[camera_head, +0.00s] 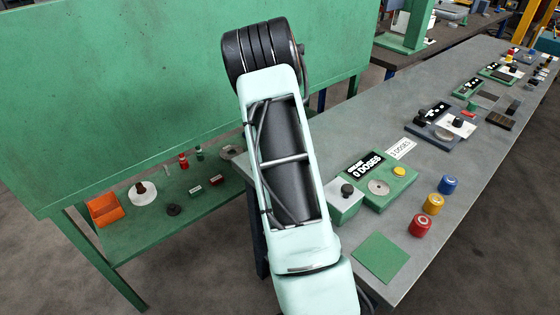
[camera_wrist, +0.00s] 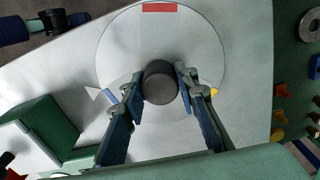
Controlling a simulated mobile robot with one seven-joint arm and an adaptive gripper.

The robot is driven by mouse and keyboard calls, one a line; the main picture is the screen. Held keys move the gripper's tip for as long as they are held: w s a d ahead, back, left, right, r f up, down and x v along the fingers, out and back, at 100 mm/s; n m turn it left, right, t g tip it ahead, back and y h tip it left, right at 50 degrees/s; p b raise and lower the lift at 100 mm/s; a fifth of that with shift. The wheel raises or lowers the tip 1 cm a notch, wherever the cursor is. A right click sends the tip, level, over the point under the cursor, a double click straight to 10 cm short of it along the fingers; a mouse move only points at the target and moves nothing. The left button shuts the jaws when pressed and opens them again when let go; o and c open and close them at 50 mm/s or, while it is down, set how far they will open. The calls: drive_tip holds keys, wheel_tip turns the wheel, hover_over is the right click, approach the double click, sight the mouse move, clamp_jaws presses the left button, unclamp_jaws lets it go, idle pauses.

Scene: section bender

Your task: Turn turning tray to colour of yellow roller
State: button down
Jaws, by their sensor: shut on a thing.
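In the wrist view, the turning tray (camera_wrist: 118,50) is a pale round disc. It has a red patch (camera_wrist: 159,7) at its top edge, a blue patch (camera_wrist: 109,96) at lower left and a yellow patch (camera_wrist: 213,92) at lower right, both partly covered by my fingers. My gripper (camera_wrist: 161,84) is shut on the dark round knob (camera_wrist: 160,88) at the tray's middle. In the head view, my arm hides the gripper. A yellow roller (camera_head: 433,204) stands on the grey bench between a blue roller (camera_head: 447,185) and a red roller (camera_head: 419,226).
A green box with a dose label (camera_head: 385,185) and a flat green square (camera_head: 380,258) lie on the grey bench (camera_head: 345,140). A green stand with a lower shelf (camera_head: 215,195) is on the left. In the wrist view, a green block (camera_wrist: 48,125) stands left of the tray.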

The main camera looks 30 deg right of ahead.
drive_tip(key=shift+w+r, duration=0.1)
idle(0.4)
drive_tip(key=c, duration=1.5)
unclamp_jaws()
wheel_tip(320, 180, up, 12)
